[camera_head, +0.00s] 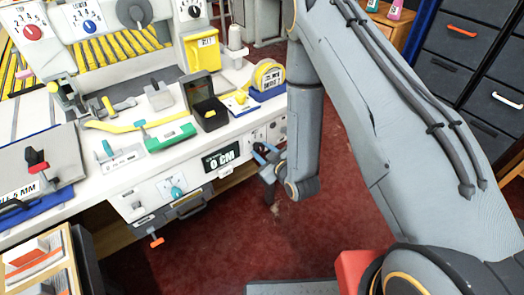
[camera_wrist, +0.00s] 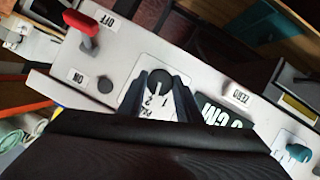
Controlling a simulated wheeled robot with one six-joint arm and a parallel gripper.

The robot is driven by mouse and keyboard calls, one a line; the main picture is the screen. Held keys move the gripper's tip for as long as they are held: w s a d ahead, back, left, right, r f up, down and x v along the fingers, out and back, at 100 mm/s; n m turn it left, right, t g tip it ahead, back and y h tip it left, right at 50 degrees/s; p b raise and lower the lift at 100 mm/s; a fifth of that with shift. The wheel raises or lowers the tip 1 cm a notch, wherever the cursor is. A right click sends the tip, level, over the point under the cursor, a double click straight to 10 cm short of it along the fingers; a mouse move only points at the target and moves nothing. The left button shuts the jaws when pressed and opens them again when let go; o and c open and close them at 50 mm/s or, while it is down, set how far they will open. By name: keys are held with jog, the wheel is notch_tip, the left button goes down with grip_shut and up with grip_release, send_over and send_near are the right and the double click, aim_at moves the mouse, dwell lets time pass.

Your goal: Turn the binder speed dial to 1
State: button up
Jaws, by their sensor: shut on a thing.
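The speed dial is a black round knob (camera_wrist: 157,76) on a white plate in the wrist view, with a short white mark on it. The figures 1 and 2 show on the plate below the knob, between my fingers. My gripper (camera_wrist: 159,88) is shut on the knob, with one dark finger on each side. I cannot tell exactly which figure the mark points at. In the head view my gripper (camera_head: 266,155) is at the right part of the bench's front panel, and the dial is not clear there.
Beside the dial are an ON button (camera_wrist: 105,84), a red OFF lever (camera_wrist: 82,27), a ZERO button (camera_wrist: 230,85) and a display (camera_head: 222,158) reading 0 CM. A teal knob (camera_head: 176,192) is further left on the panel. Red floor (camera_head: 225,240) lies open before the bench.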

jog(key=n+t+h, duration=0.1)
jog(key=n, duration=0.1)
jog(key=n+t, duration=0.1)
jog(key=n, duration=0.1)
jog(key=shift+s+a+f+n+h+b, duration=0.1)
jog(key=shift+f+n+h+b, duration=0.05)
jog(key=shift+n+h+b, duration=0.25)
dwell(0.4)
jog(key=o, duration=1)
jog(key=shift+o, duration=0.2)
jog(key=b+v, duration=0.1)
jog(key=v, duration=0.6)
jog(key=shift+s, duration=0.4)
